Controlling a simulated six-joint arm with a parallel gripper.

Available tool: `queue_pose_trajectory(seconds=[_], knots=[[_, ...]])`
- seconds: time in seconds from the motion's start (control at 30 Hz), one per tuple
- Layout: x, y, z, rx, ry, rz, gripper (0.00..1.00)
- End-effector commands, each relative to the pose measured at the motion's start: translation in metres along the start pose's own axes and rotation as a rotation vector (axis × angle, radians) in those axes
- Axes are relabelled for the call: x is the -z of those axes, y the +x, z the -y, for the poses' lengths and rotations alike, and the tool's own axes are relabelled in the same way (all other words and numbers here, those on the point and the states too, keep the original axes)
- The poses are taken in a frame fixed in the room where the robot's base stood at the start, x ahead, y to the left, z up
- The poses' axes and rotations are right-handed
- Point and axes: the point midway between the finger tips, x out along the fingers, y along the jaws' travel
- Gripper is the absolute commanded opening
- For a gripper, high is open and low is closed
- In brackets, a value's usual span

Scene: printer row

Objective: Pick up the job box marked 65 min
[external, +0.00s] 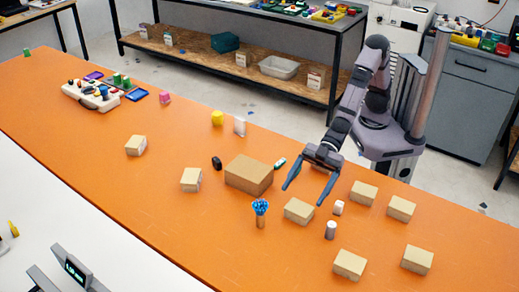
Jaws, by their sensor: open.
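Several small tan boxes sit on the orange table (140,205). No 65 min marking is legible on any of them at this size. One box (299,210) lies just below and in front of my gripper (304,195) in the picture. My gripper is open and empty, its two fingers pointing down toward the table. Its exact height above the table is hard to tell. Two boxes (363,193) (400,208) lie to its right. Two more (350,264) (417,259) are at the near right. Two others (136,145) (191,179) lie to the left.
A larger cardboard box (248,176) stands left of my gripper. A holder with blue items (261,210), a grey cylinder (331,230), a white item (338,207) and a green-and-white item (280,163) stand close by.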

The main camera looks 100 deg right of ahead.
Motion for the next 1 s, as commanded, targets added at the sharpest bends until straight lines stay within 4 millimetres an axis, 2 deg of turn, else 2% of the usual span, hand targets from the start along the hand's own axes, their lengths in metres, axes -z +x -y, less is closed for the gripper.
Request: queue_pose_trajectory(seconds=[0.2, 0.57, 0.83, 1.0], knots=[[-0.024, 0.009, -0.001, -0.002, 0.002, 0.006, 0.84], [-0.034, 0.014, -0.001, -0.003, 0.001, 0.004, 0.84], [-0.067, 0.027, -0.002, -0.003, 0.002, 0.007, 0.84], [-0.062, 0.047, -0.002, -0.003, 0.001, 0.002, 0.84]])
